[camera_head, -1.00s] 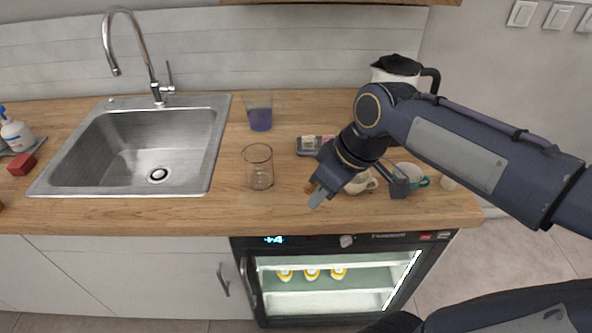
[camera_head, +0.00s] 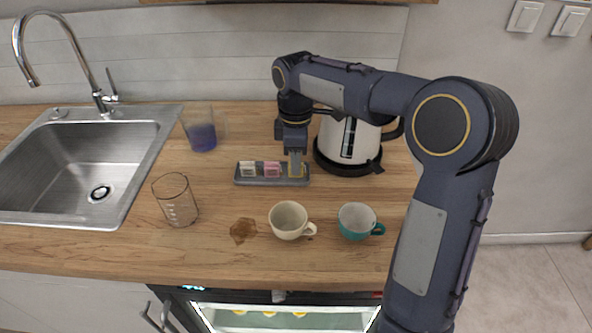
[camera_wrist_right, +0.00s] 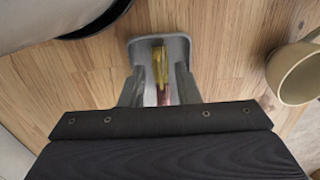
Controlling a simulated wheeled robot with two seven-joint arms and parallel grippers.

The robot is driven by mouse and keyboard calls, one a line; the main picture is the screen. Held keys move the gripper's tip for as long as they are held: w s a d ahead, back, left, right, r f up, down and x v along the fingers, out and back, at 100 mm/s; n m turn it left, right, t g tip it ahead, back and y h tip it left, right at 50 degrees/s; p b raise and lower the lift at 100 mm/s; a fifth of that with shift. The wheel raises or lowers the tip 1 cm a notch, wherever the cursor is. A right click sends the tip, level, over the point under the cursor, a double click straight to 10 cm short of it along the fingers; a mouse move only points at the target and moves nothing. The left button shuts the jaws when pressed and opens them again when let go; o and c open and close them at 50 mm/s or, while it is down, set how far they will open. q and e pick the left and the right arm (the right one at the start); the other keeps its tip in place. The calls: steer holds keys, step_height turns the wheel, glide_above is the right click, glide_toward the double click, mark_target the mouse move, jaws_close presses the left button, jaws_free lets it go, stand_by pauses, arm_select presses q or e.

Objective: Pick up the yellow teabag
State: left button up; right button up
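The yellow teabag (camera_wrist_right: 160,65) stands in the end compartment of a small grey tray (camera_wrist_right: 140,48). In the head view the tray (camera_head: 258,183) lies on the counter, and my right gripper (camera_head: 296,172) points down over its right end, largely hiding the yellow teabag. In the right wrist view the fingers of my right gripper (camera_wrist_right: 161,82) are apart, with the teabag between and just ahead of their tips. A pinkish teabag shows behind it. I cannot tell whether a finger touches the yellow teabag. My left gripper is out of view.
A white teabag (camera_head: 248,169) and a pink teabag (camera_head: 272,169) share the tray. A kettle (camera_head: 348,140) stands close at the right. Glass beakers (camera_head: 176,199) (camera_head: 202,135) stand left.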

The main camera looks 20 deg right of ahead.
steer(key=shift+f, duration=0.9)
jaws_close()
steer(key=shift+r, duration=0.1)
